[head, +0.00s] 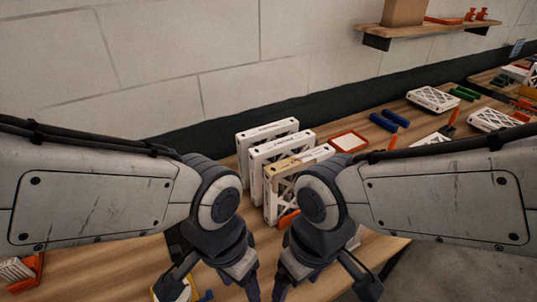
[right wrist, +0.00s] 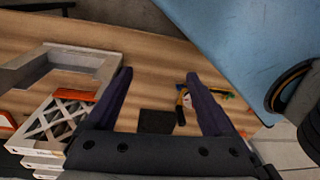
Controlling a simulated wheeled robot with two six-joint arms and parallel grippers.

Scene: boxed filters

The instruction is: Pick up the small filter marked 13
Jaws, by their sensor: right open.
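Several white-framed filters stand upright close together on the wooden table, among them a back one (head: 267,131), a middle one (head: 282,146) and a front one with a tan top edge (head: 302,160). Their markings are too small to read, so I cannot tell which is 13. A white lattice filter (right wrist: 62,122) shows at left in the right wrist view. My right gripper (head: 297,284) is open and empty over the near table; its fingers also show in the right wrist view (right wrist: 160,88). My left gripper (head: 240,284) appears open and empty beside it. My arms hide part of the table.
An orange-rimmed tray (head: 349,141) lies right of the upright filters. Blue (head: 390,119) and green (head: 464,93) pieces and flat white filters (head: 432,99) lie farther right. A wall shelf (head: 430,32) hangs above. A dark square (right wrist: 156,121) lies between my right fingers' view.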

